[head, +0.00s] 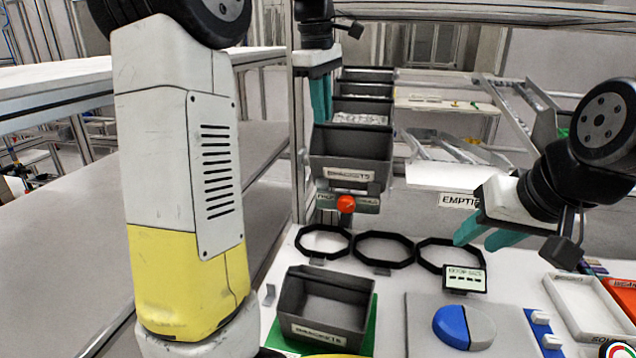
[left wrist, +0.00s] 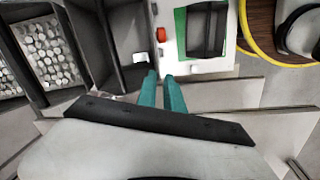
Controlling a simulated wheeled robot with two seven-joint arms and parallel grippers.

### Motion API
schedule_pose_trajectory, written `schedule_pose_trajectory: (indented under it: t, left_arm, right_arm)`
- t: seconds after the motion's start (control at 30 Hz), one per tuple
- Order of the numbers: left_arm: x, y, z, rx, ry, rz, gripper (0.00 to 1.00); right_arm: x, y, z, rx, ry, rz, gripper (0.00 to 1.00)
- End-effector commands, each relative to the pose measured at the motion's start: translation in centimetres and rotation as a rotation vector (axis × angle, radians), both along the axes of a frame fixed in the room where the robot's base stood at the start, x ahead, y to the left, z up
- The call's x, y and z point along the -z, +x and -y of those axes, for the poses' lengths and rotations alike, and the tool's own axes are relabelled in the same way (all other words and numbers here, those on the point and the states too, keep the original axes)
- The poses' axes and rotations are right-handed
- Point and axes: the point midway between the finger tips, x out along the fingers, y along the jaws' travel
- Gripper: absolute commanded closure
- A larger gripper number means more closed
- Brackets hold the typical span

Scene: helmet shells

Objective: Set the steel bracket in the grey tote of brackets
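An open grey tote (head: 352,145) labelled BRACKETS hangs at the back; it also shows in the left wrist view (left wrist: 120,72). A second grey tote (head: 325,312) with a brackets label stands on a green mat on the table, and it looks empty. My left gripper (head: 322,110) points down beside the back tote. In the left wrist view its fingers (left wrist: 161,76) stand a narrow gap apart with nothing visible between them. My right gripper (head: 485,238) is open and empty above the table at the right. I cannot make out the steel bracket for certain.
Other grey bins (head: 362,105) stand in a row behind the back tote. A red knob (head: 346,204) is below it. Black octagonal rings (head: 384,249) lie across the table. A blue and white round piece (head: 464,326) sits on a grey panel, with a white tray (head: 592,305) to its right.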

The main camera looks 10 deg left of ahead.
Motion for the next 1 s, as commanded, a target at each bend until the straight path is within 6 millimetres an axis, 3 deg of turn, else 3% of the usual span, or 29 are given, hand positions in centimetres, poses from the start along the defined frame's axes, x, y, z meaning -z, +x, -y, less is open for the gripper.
schedule_pose_trajectory:
  t: [0.03,0.23,0.4,0.5,0.7,1.0]
  left_arm:
    - [-0.2,-2.4,-0.3,0.097,-0.003,0.042,0.88]
    - [1.9,-10.5,-0.4,0.525,0.038,0.227,0.88]
    - [5.9,-17.2,0.0,0.851,0.129,0.379,0.88]
    - [8.4,-20.1,0.3,0.999,0.190,0.448,0.88]
    - [11.6,-23.0,0.7,1.158,0.272,0.516,0.88]
    - [12.0,-23.4,0.7,1.182,0.284,0.523,0.88]
  right_arm:
    - [0.0,0.0,0.0,0.000,0.000,0.000,0.64]
    - [0.0,0.0,0.0,0.000,0.000,0.000,0.64]
    - [0.0,0.0,0.0,0.000,0.000,0.000,0.64]
    - [0.0,0.0,0.0,0.000,0.000,0.000,0.64]
    - [0.0,0.0,0.0,0.000,0.000,0.000,0.64]
    - [0.0,0.0,0.0,0.000,0.000,0.000,0.64]
